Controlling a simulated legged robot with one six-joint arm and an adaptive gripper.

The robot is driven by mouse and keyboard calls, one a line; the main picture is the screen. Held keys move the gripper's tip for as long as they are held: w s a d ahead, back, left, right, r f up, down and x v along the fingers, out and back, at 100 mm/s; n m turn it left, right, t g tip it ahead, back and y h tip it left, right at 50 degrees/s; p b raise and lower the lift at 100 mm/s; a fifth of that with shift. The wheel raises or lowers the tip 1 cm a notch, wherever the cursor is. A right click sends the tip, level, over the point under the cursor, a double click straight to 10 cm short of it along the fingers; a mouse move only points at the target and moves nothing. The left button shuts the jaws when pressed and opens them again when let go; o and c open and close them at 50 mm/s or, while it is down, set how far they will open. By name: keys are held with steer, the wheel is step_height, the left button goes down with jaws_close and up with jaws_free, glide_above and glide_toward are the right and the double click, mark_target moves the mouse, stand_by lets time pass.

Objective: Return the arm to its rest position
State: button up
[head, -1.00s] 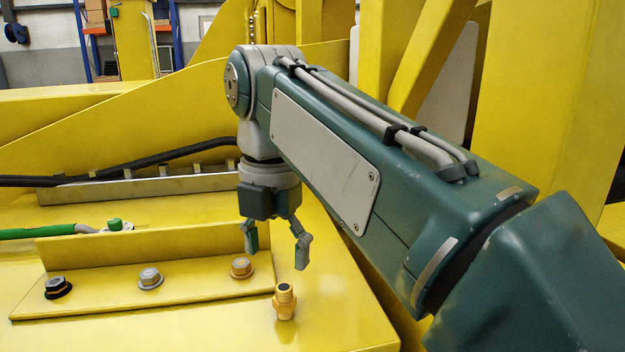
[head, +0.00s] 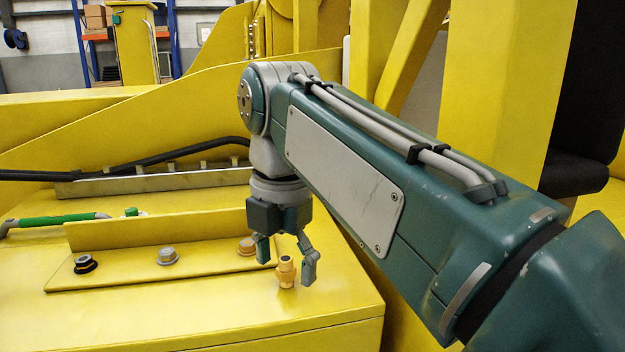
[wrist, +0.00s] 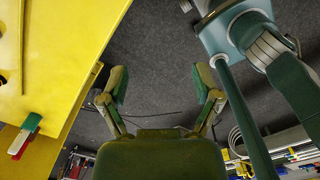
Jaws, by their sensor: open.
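My gripper (head: 286,262) hangs from the bent arm in the head view, fingers down and spread apart. In that view a brass fitting (head: 286,272) on the yellow deck shows between the fingertips. In the wrist view my gripper (wrist: 160,82) is open and empty, with dark grey floor behind the fingers and no fitting between them. It looks apart from the fitting. My arm's teal forearm (head: 345,185) runs from the lower right up to the elbow-like joint and hides part of the yellow structure.
A yellow bracket (head: 125,277) carries several bolts on the deck. A green-handled tool (head: 65,220) lies at the left, below a black hose (head: 110,173). Yellow beams (head: 500,90) stand close behind my arm. The wrist view shows a red and green item (wrist: 25,135) at the yellow edge.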

steer(key=s+d+f+m+t, duration=0.2)
steer(key=s+d+f+m, duration=0.2)
steer(key=d+f+m, duration=0.5)
steer(key=s+d+f+m+t, duration=0.3)
steer(key=d+f+m, duration=0.7)
steer(key=m, duration=1)
steer(key=shift+s+f, duration=0.3)
steer(key=shift+s, duration=0.95)
steer(key=shift+a, duration=0.1)
steer(key=shift+c, duration=0.3)
